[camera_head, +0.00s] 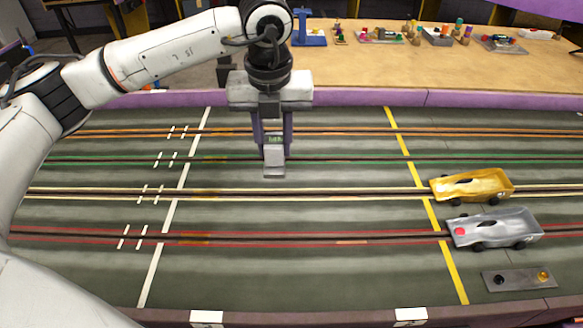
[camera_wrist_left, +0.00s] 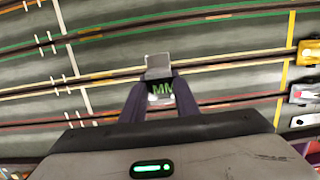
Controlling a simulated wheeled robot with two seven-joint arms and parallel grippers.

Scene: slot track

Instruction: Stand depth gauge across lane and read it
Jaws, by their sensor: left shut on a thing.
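My left gripper (camera_head: 273,138) is shut on the depth gauge (camera_head: 274,162), a small grey block with a green-lit display. The gauge hangs upright between the purple fingers, its lower end in front of the green lane (camera_head: 340,158) in the head view. In the left wrist view the gauge (camera_wrist_left: 158,65) shows past the fingertips, against the yellow lane (camera_wrist_left: 110,80), with part of a green "MM" readout. I cannot tell whether it touches the track. My right gripper is in neither view.
A gold car (camera_head: 475,186) and a silver car (camera_head: 495,230) stand at the right, near the yellow cross line (camera_head: 415,180). A grey plate with two knobs (camera_head: 518,279) lies front right. A wooden table (camera_head: 400,65) with small items is behind the purple rail (camera_head: 370,98).

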